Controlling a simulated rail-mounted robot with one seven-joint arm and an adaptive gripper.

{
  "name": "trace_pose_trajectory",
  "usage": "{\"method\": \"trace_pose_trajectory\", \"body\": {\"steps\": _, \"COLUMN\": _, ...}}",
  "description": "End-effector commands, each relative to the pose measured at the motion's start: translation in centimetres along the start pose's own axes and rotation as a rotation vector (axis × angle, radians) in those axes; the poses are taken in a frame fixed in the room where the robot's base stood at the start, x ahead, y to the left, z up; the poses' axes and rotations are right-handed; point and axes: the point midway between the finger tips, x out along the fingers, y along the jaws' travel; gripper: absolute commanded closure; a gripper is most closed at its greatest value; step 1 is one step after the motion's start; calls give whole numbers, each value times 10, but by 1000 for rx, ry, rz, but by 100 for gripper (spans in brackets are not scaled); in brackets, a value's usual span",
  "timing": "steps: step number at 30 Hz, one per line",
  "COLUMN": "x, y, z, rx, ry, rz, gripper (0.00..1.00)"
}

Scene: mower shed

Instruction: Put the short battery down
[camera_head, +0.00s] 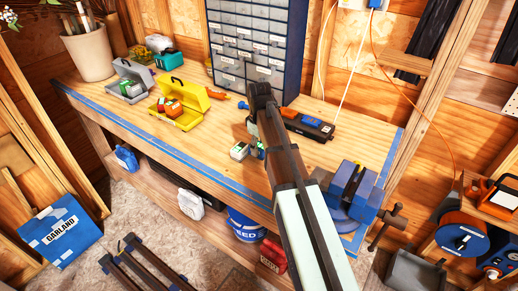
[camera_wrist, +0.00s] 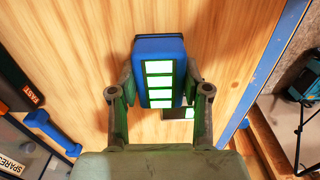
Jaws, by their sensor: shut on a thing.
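My gripper (camera_head: 254,143) is over the bench top, and its fingers stand on either side of a blue battery with green-edged white panels (camera_wrist: 160,72) in the wrist view. The gripper is shut on this battery. In the head view the battery is mostly hidden by the gripper. Another small green-and-white block (camera_head: 239,151) sits just left of the gripper; a green-and-white piece (camera_wrist: 188,113) also shows partly behind the held battery in the wrist view. I cannot tell whether the held battery touches the wooden bench (camera_head: 205,140).
A black charger-like unit (camera_head: 310,125) lies right of my arm, before the drawer cabinet (camera_head: 250,45). A yellow case (camera_head: 185,115) and a grey case (camera_head: 128,82) stand open at left. A blue vise (camera_head: 352,190) is at the right corner. The bench front left of the gripper is clear.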

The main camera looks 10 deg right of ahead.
Motion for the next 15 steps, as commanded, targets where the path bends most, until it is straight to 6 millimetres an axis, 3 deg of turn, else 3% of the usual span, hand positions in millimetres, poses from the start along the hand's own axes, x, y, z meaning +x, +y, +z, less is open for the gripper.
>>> {"method": "trace_pose_trajectory", "body": {"steps": 5, "x": 16, "y": 0, "z": 0, "rx": 0, "ry": 0, "rz": 0, "gripper": 94}}
{"method": "trace_pose_trajectory", "body": {"steps": 15, "x": 19, "y": 0, "z": 0, "rx": 0, "ry": 0, "rz": 0, "gripper": 94}}
